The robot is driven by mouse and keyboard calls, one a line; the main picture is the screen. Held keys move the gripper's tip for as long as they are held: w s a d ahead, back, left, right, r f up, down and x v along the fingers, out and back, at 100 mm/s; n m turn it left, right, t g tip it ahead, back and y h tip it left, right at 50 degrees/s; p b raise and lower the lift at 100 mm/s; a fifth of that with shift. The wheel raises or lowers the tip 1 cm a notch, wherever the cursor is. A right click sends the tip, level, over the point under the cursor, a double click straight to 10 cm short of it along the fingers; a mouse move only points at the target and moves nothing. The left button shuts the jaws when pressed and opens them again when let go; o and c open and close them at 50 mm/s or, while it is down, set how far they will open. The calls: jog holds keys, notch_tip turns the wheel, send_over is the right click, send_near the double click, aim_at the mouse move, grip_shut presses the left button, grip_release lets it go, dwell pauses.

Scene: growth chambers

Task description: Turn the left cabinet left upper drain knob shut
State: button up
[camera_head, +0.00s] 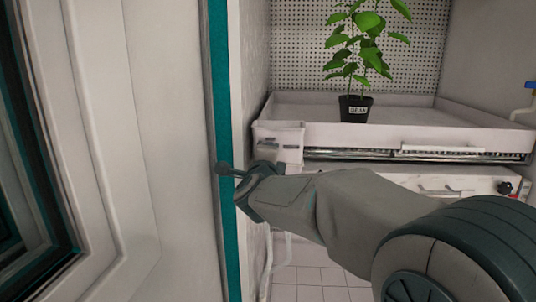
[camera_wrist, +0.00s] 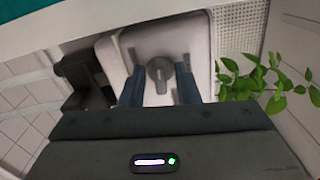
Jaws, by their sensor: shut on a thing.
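The grey drain knob (camera_wrist: 159,72) sits on a white housing (camera_wrist: 120,50) in the wrist view, its short bar pointing down in the picture. My gripper (camera_wrist: 160,92) has its two blue fingers on either side of the knob and is shut on it. In the head view my gripper (camera_head: 258,172) reaches the white housing (camera_head: 280,135) at the tray's left front corner. The knob is mostly hidden there by my gripper.
A potted plant (camera_head: 355,108) stands on the white pull-out tray (camera_head: 410,134). A black knob (camera_head: 504,187) sits at the lower right. An open white door or panel (camera_head: 130,150) with a teal edge (camera_head: 221,100) stands close on the left of my gripper.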

jog(key=shift+n, duration=0.6)
jog(key=o, duration=0.6)
jog(key=s, duration=1.4)
jog(key=shift+a, duration=0.3)
jog(key=shift+w+n, duration=0.1)
jog(key=shift+n, duration=0.2)
